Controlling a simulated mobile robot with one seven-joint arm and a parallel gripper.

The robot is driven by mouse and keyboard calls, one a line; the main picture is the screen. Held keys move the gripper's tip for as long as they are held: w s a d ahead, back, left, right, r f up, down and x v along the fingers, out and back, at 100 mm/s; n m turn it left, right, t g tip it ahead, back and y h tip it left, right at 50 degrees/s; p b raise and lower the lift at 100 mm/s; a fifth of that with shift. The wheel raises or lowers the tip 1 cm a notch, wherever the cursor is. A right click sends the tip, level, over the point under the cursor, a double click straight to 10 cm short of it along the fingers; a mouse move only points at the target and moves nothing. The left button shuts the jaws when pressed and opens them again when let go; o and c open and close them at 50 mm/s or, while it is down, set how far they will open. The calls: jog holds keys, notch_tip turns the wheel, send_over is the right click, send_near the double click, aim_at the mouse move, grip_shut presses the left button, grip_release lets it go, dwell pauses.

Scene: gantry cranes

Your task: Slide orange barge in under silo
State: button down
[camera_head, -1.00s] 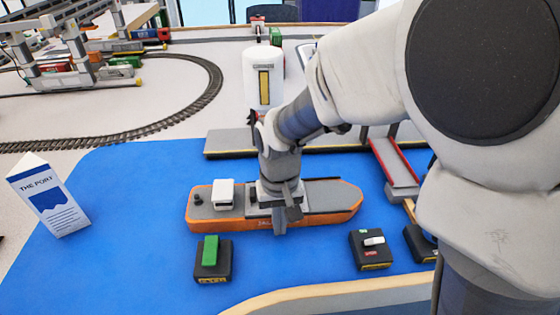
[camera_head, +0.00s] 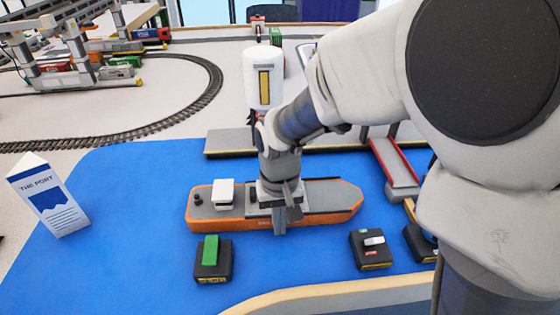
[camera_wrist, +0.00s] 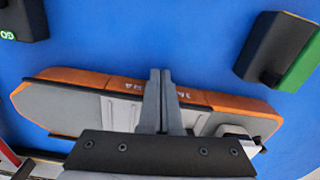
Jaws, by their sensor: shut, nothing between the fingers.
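The orange barge (camera_head: 335,218) lies on the blue water surface, with a grey deck and a small white cabin at its left end. It also shows in the wrist view (camera_wrist: 70,105), where the cabin is at the lower right. My gripper (camera_head: 281,222) is shut and empty. It is at the barge's near side, around mid-length; in the wrist view its fingertips (camera_wrist: 160,80) overlap the orange side wall. I cannot tell whether they touch it. The white silo (camera_head: 264,78) with a yellow stripe stands behind the barge, beyond the grey quay, partly covered by my arm.
The grey quay (camera_head: 230,143) runs behind the barge. A black box with a green switch (camera_head: 210,251) and another with a white lever (camera_head: 373,241) stand in front. A red-railed ramp (camera_head: 393,160) is at right. Blue space is open left, near the port sign (camera_head: 49,197).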

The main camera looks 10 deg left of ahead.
dwell(0.6)
jog(key=shift+w+a+p, duration=0.7)
jog(key=shift+w+a, duration=0.05)
jog(key=shift+w, duration=1.45)
jog(key=shift+w+a+p, duration=0.7)
jog(key=shift+w+a, duration=0.1)
jog(key=shift+w, duration=1.35)
jog(key=shift+w+a+p, duration=0.7)
jog(key=shift+w+a, duration=0.05)
jog(key=shift+w, duration=1.45)
jog(key=shift+s+r, duration=0.1)
jog(key=shift+s, duration=0.05)
jog(key=shift+s+d+r, duration=0.15)
jog(key=shift+s+d, duration=0.05)
jog(key=shift+s, duration=0.25)
notch_tip(320, 180, up, 10)
jog(key=p, duration=0.8)
